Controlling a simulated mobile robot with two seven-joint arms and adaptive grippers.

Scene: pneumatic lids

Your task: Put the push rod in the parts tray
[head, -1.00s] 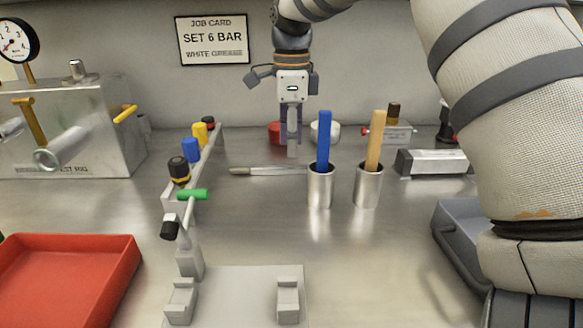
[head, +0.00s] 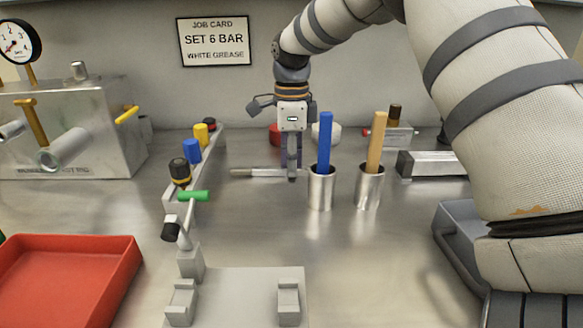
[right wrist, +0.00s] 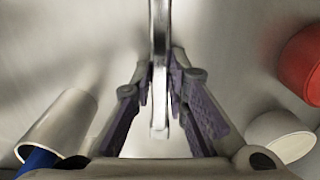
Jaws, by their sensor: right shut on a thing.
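The push rod (head: 255,172) is a slim metal rod with a darker grey left end, lying low over the bench at the back middle. My right gripper (head: 291,175) points straight down at its right part and is shut on it. In the right wrist view the rod (right wrist: 160,50) runs between the two purple-grey fingers (right wrist: 161,95). A red tray (head: 136,262) is at the front left, and a grey tray or bin (head: 450,240) is at the right, partly hidden by my arm. I cannot tell which is the parts tray. My left gripper is out of view.
Metal cups with a blue stick (head: 325,145) and a tan stick (head: 375,145) stand just right of the gripper. A valve rail (head: 208,160) with coloured knobs stands to the left. Red (head: 275,134) and white (right wrist: 280,135) round parts lie behind. A grey fixture (head: 235,290) is in front.

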